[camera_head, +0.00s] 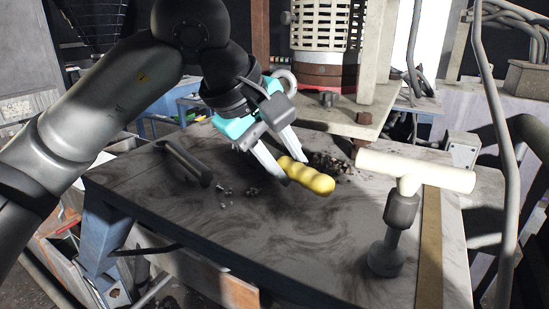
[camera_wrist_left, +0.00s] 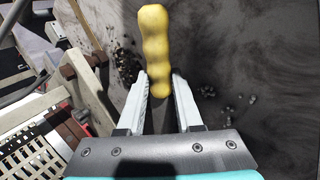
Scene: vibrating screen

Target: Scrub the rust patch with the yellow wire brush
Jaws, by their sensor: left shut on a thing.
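The yellow wire brush shows its ridged yellow handle (camera_head: 308,176) over the dark table. My left gripper (camera_head: 282,163) is shut on it. In the left wrist view the yellow handle (camera_wrist_left: 155,45) sticks out beyond the two fingertips of the left gripper (camera_wrist_left: 160,90). The brush's bristles are not clearly visible. A dark brown patch of crumbly grit (camera_head: 332,164) lies on the table just behind the handle; I cannot tell whether it is the rust patch. My right gripper is not in view.
The worn table (camera_head: 230,240) has free room in front of the brush. A dark cylindrical bar (camera_head: 188,162) and several small bolts (camera_head: 252,191) lie at the left. A pale T-shaped handle on a dark post (camera_head: 415,172) stands at the right. A machine frame (camera_head: 345,120) rises behind.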

